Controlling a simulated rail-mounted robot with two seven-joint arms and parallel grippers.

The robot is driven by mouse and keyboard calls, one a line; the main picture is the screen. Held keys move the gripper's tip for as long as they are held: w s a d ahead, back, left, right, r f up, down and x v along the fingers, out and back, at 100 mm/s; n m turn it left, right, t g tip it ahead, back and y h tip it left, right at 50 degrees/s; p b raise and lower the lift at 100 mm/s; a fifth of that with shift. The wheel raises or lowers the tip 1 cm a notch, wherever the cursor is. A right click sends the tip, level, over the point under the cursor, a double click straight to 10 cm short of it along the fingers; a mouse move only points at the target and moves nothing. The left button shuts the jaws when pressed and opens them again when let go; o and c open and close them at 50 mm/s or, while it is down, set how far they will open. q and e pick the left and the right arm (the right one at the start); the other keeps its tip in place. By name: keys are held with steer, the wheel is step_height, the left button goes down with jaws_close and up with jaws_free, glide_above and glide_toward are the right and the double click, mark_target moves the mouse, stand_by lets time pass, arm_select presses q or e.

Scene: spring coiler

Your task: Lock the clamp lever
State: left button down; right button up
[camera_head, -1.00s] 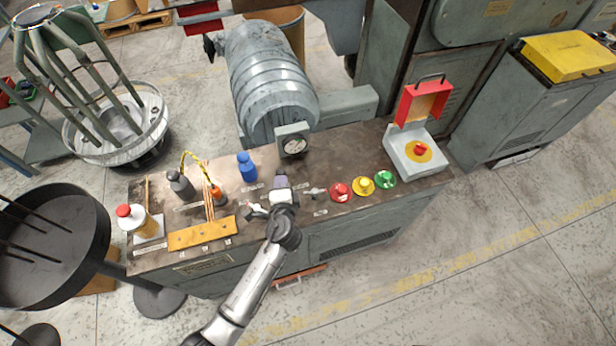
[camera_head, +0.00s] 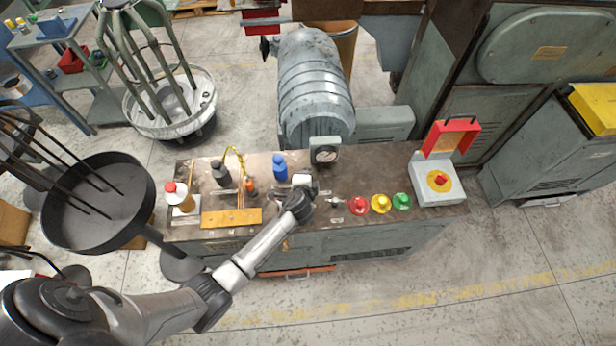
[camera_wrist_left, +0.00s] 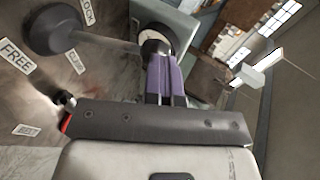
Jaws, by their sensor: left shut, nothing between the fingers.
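In the left wrist view a dark rounded knob on a short stem, apparently the clamp lever (camera_wrist_left: 52,30), stands over the bench top. A FREE label (camera_wrist_left: 15,55) lies to its left and a LOCK label (camera_wrist_left: 88,12) at its upper right. My left gripper (camera_head: 303,181) is over the bench in the head view, just below the dial gauge (camera_head: 324,152). In the wrist view its purple fingers (camera_wrist_left: 163,80) are together and empty, apart from the knob. In the head view my arm and gripper seem to hide the lever. My right gripper is not in view.
A small knob (camera_head: 335,203) and the red (camera_head: 359,205), yellow (camera_head: 381,203) and green (camera_head: 402,201) buttons sit to the gripper's right. A blue-topped object (camera_head: 280,166) stands close on its left. A yellow plate (camera_head: 231,217) lies on the bench's left part.

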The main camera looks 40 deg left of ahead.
arm_select(q)
steer(key=shift+a+f, duration=0.1)
steer(key=shift+a, duration=0.05)
stand_by(0.3)
steer(key=r+p+v, duration=0.1)
steer(key=p+v, duration=0.2)
steer(key=v, duration=1.1)
steer(key=shift+w, duration=0.2)
